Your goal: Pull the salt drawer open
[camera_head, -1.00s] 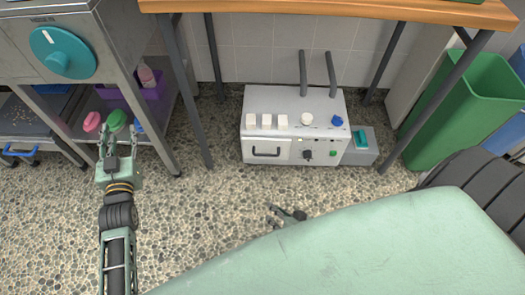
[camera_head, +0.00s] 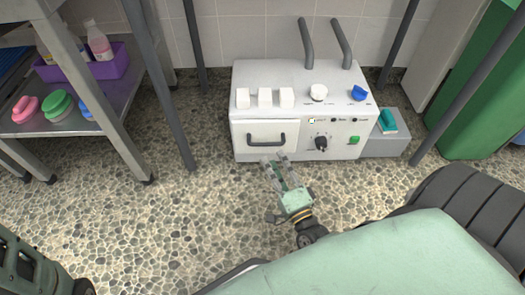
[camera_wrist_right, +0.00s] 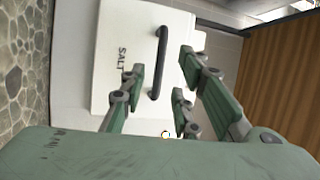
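The salt drawer (camera_head: 264,128) is the white front at the lower left of a white machine and looks closed. Its black handle (camera_head: 266,139) runs across it in the head view. In the right wrist view the drawer front (camera_wrist_right: 112,80) bears the word SALT, and its handle (camera_wrist_right: 160,62) lies between my finger lines. My right gripper (camera_head: 277,159) is open and empty, its fingertips just below the handle in the head view. I cannot tell if they touch or surround it. My left gripper is out of view.
The machine (camera_head: 300,75) has white caps, knobs and a green button beside the drawer. A grey box (camera_head: 390,145) stands at its right. Dark table legs (camera_head: 150,80) flank it. A metal shelf (camera_head: 110,100) is at left, a green bin (camera_head: 475,110) at right. The pebbled floor before the machine is clear.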

